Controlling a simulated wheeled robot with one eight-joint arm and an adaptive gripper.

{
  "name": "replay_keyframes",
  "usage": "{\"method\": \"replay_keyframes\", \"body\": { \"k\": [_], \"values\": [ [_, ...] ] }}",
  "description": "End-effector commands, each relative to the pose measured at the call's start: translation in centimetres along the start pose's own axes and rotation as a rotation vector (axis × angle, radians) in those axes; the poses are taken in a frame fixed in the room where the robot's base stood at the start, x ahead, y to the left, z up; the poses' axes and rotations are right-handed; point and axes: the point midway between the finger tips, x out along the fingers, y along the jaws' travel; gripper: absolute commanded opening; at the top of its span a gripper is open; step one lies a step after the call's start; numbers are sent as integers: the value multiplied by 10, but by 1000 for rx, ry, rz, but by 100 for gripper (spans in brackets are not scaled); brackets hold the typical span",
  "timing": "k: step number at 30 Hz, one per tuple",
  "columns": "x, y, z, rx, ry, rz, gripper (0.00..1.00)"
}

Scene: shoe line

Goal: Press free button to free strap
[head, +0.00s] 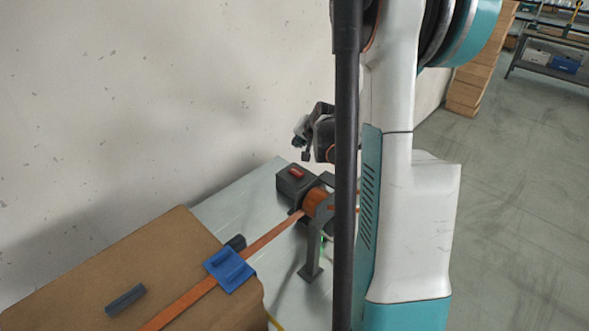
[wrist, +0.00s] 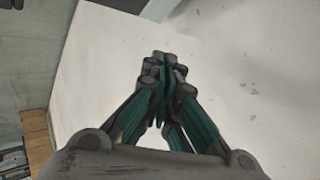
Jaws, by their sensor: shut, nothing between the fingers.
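A dark box with a red button (head: 296,173) on top stands on the pale table. An orange-brown strap (head: 272,234) runs from a roll (head: 314,201) beside this box, down left through a blue clamp-like piece (head: 229,269) and over a brown cardboard box (head: 170,262). My gripper (head: 303,143) is above and slightly right of the red button, apart from it. In the wrist view my gripper (wrist: 162,66) is shut, its fingers together with nothing between them. My arm and a dark vertical pole hide part of the roll and its stand in the head view.
The pale table (head: 236,205) has clear room left of the button box. A dark grey bar (head: 125,300) lies on the cardboard box. A bare wall (head: 150,100) rises behind. Stacked boxes (head: 478,75) and a shelf (head: 545,68) stand far right.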

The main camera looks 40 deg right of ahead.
Motion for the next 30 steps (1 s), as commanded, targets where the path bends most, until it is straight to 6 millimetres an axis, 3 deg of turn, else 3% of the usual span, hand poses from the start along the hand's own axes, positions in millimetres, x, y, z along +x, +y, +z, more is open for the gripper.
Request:
{"method": "replay_keyframes", "body": {
  "k": [14,30],
  "values": [
    [8,6,6,0,0,0,0],
    [54,40,40,0,0,0,0]
  ]
}}
